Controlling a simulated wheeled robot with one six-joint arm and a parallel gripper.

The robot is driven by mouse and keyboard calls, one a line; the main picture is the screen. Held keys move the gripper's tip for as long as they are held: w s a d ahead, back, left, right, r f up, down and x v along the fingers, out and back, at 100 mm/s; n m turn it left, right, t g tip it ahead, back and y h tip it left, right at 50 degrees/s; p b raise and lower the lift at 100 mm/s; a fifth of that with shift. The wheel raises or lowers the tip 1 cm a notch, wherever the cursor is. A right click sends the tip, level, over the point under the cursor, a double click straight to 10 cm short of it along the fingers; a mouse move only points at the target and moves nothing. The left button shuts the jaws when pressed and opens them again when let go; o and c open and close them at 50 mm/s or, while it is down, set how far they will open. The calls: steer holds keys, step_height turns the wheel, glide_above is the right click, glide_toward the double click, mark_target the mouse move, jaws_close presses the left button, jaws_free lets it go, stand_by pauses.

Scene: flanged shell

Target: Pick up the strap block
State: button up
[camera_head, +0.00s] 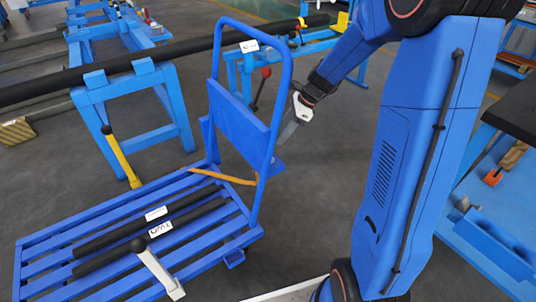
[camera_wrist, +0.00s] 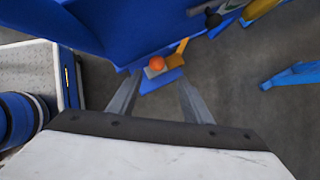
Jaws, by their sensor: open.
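My gripper (camera_head: 284,140) hangs just right of the blue cart's upright handle panel, pointing down. In the wrist view its two fingers (camera_wrist: 160,78) are spread apart with nothing held between them. Beyond the fingertips lies a small blue piece (camera_wrist: 160,80) with an orange ball (camera_wrist: 156,63) at its edge. An orange strap (camera_wrist: 182,46) runs beside it. In the head view the orange strap (camera_head: 228,178) lies across the cart's end, and a blue piece (camera_head: 276,168) sticks out by the handle post. I cannot tell for certain which part is the strap block.
The blue slatted cart (camera_head: 40,262) carries two black bars (camera_head: 150,228) and a white lever with a black knob (camera_head: 158,268). Blue trestles (camera_head: 135,85) hold a long black pipe (camera_head: 170,52) behind. A blue bench (camera_head: 490,250) stands at right. Grey floor is open right of the cart.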

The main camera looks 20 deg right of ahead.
steer(key=x, duration=0.9)
steer(key=shift+a+f, duration=0.25)
steer(key=shift+f, duration=0.05)
steer(key=shift+c, duration=0.7)
jaws_close()
